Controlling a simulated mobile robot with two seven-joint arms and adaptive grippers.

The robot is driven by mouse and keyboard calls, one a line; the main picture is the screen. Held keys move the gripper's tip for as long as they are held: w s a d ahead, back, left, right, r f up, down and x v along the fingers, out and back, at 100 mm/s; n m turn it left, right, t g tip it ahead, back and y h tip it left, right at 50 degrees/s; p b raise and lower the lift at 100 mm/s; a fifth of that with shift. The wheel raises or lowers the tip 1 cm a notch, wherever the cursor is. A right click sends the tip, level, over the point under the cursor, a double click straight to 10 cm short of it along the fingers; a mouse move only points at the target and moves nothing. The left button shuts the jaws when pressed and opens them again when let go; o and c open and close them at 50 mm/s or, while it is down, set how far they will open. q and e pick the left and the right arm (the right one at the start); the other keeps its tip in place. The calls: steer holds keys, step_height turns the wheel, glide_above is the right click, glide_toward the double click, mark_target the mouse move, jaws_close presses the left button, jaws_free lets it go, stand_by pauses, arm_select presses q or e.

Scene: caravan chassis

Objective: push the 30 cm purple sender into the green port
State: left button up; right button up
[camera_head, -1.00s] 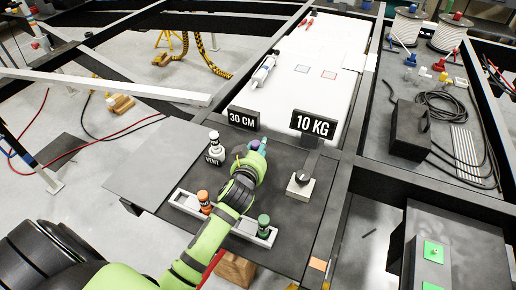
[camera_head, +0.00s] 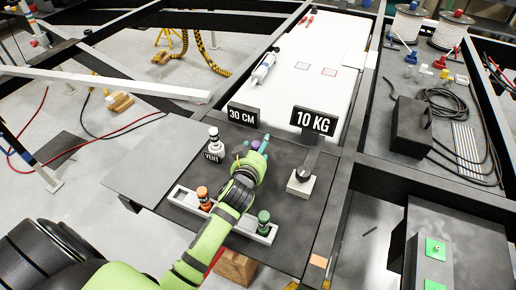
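My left gripper (camera_head: 258,158) is over the dark board, below the 30 CM sign (camera_head: 243,116). A small purple part (camera_head: 238,150), likely the purple sender, shows at the gripper's left edge, mostly hidden behind it. A purple and teal bit (camera_head: 262,145) shows by the fingertips. I cannot tell whether the fingers hold either. A green-topped fitting (camera_head: 264,218) stands at the right end of a pale tray (camera_head: 243,229), with an orange-topped fitting (camera_head: 203,195) at its left. Green squares (camera_head: 435,249) lie on a grey box at the lower right. My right gripper is not in view.
A white VENT bottle (camera_head: 214,142) stands left of the gripper. A black box (camera_head: 410,128) is farther right. The board's left part is clear.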

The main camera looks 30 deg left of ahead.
arm_select(q)
steer(key=shift+s+f, duration=0.1)
steer(key=shift+f, duration=0.15)
steer(key=shift+s+d, duration=0.1)
steer(key=v, duration=1.1)
steer(key=shift+s+r, duration=0.3)
steer(key=shift+r, duration=0.1)
